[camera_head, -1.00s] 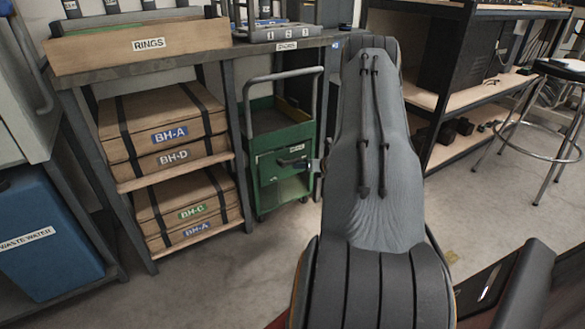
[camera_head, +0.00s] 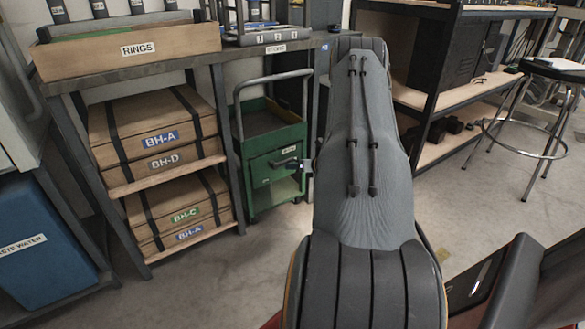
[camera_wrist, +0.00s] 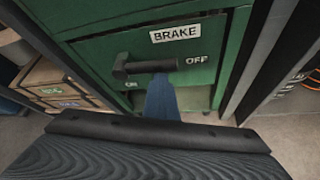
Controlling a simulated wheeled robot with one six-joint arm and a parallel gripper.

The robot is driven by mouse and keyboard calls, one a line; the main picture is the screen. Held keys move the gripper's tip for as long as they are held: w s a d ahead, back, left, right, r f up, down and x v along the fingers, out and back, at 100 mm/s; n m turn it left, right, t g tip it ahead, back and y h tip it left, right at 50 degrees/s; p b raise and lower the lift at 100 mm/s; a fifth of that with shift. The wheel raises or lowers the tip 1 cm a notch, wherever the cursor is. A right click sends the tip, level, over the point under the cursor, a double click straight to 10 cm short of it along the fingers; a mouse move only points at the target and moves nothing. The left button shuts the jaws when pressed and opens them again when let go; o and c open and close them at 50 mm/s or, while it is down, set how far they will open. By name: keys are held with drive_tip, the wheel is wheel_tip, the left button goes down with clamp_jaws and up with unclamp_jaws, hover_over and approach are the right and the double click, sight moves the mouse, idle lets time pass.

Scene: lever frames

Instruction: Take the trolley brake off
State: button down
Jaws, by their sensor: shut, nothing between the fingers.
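The green trolley (camera_head: 270,140) stands under the bench end. Its brake lever (camera_head: 287,163) is a black bar on the trolley's front plate. In the wrist view the lever (camera_wrist: 150,66) lies about level, a thick boss at its left end and its right end beside the word OFF; ON is below left. A BRAKE label (camera_wrist: 175,34) is above it. My gripper (camera_wrist: 161,82) shows as a blue finger shape, shut and empty, just below the lever's right part; whether it touches is unclear. In the head view my arm hides most of the gripper.
A shelf bench with boxes (camera_head: 165,150) stands close on the trolley's left. A blue waste water bin (camera_head: 40,245) is at far left. A rack (camera_head: 430,100) and a stool (camera_head: 545,110) are at right. The floor before the trolley is clear.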

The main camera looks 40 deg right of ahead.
wheel_tip(320, 180, down, 4)
drive_tip(key=b, duration=0.2)
drive_tip(key=a+p+v, duration=0.1)
drive_tip(key=p+v, duration=0.3)
drive_tip(key=v, duration=0.6)
drive_tip(key=shift+s+a+r, duration=0.25)
drive_tip(key=shift+a, duration=0.15)
